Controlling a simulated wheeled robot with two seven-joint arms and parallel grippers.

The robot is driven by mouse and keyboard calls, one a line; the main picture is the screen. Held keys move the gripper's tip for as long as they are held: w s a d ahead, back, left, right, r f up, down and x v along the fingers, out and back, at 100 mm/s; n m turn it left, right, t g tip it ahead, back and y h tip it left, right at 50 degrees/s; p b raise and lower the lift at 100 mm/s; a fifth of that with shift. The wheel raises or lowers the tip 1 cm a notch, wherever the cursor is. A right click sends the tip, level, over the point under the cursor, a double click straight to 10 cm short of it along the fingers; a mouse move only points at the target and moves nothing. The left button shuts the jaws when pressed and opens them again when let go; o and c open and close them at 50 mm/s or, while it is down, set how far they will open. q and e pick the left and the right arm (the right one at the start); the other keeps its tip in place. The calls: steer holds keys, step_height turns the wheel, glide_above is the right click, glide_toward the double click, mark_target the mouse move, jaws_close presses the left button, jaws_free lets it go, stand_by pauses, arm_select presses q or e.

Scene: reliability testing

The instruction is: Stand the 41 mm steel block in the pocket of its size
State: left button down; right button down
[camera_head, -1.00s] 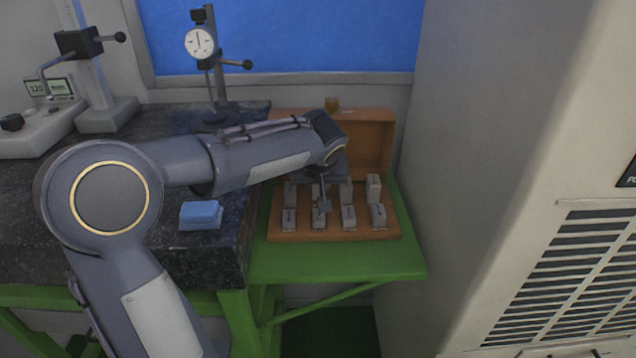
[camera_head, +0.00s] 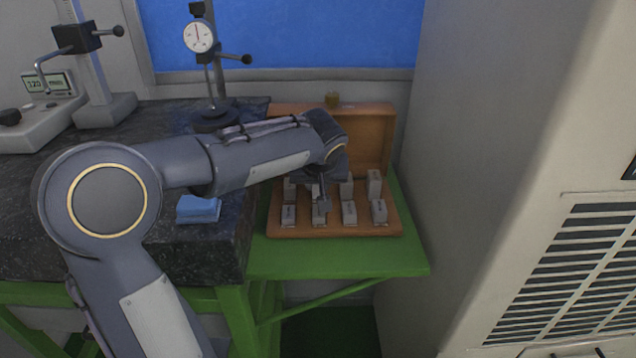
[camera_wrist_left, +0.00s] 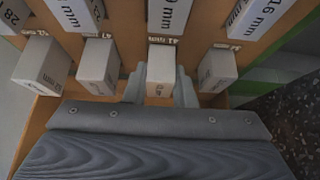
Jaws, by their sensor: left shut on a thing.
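My left gripper (camera_head: 322,205) reaches down into the front row of the open wooden case (camera_head: 285,233). In the left wrist view its two fingers (camera_wrist_left: 163,88) are shut on the steel block (camera_wrist_left: 160,68), one on each side. The block stands upright directly in front of the printed 41 mm label (camera_wrist_left: 166,41), in line with the neighbouring blocks. Its lower end is hidden, so I cannot tell whether it rests fully on the pocket floor. In the head view the held block (camera_head: 317,217) is partly covered by the gripper. My right gripper is not in view.
Neighbouring blocks stand close on both sides, a left one (camera_wrist_left: 98,66) and a right one (camera_wrist_left: 217,70). More blocks fill the back row (camera_head: 374,184). The case sits on a green shelf (camera_head: 340,258), beside a granite table with a blue cloth-like item (camera_head: 199,209) and gauges.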

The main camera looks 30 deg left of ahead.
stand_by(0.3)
arm_select(q)
steer(key=c, duration=1.1)
jaws_free()
steer(key=shift+f, duration=0.1)
steer(key=v, duration=0.8)
